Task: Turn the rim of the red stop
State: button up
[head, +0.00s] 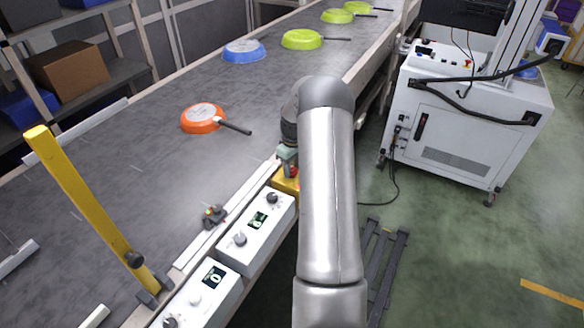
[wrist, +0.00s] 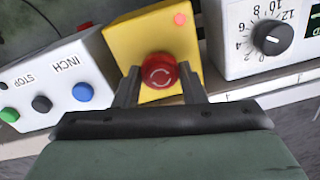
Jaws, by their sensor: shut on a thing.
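The red stop (wrist: 159,70) is a round red button with white turn arrows, set on a yellow box (wrist: 122,42). In the wrist view my gripper (wrist: 160,86) has its two dark fingers on the left and right sides of the red rim, shut on it. In the head view my gripper (head: 288,160) is at the conveyor's edge, over the yellow box (head: 286,182). Only a little red shows there, the rest being hidden by my gripper and arm. A small red light (wrist: 180,19) shows on the box's corner.
Left of the yellow box in the wrist view is a white box (wrist: 62,82) with green, black and blue buttons. To the right is a white dial box (wrist: 262,30). In the head view, an orange pan (head: 203,117) lies on the conveyor (head: 130,180), and a yellow post (head: 85,205) slants across it.

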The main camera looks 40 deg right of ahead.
jog(key=m+b, duration=0.3)
jog(key=m, duration=0.1)
jog(key=shift+f+m, duration=0.1)
jog(key=shift+m, duration=0.2)
jog(key=shift+m+b, duration=0.95)
jog(key=shift+m, duration=1.35)
jog(key=shift+s, duration=0.1)
jog(key=o, duration=1)
notch_tip(320, 180, up, 18)
jog(key=shift+s+d+f+b, duration=0.15)
jog(key=shift+d+f+b, duration=0.1)
jog(key=shift+b, duration=0.1)
